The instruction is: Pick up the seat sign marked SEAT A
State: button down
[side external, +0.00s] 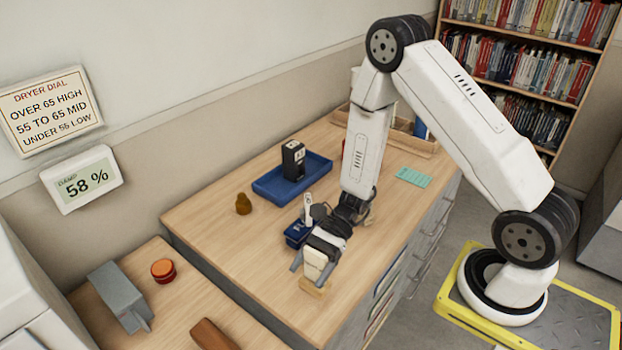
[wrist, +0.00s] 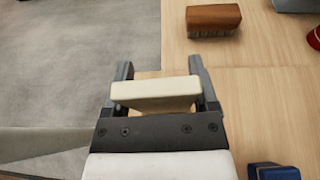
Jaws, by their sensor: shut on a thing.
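My gripper (side external: 317,268) is shut on a small cream block (side external: 314,260), which looks like a seat sign, near the front end of the wooden cabinet top. In the wrist view the cream block (wrist: 154,94) spans between the two grey fingers of my gripper (wrist: 160,72). No lettering shows on it in either view, so I cannot read SEAT A. A small light wooden piece (side external: 314,289) shows just below it in the side view. I cannot tell whether the block touches it or the surface.
A blue tray (side external: 270,188) holds a black block (side external: 293,160). A dark blue box (side external: 296,236) stands close behind my gripper. A brown pear-shaped thing (side external: 243,204) is to the left. A brush (wrist: 213,18) and a red-orange tin (side external: 163,270) lie on the nearer wooden surface.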

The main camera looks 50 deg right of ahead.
aim_at(309, 285)
jog(key=shift+r, duration=2.95)
jog(key=shift+w, duration=0.2)
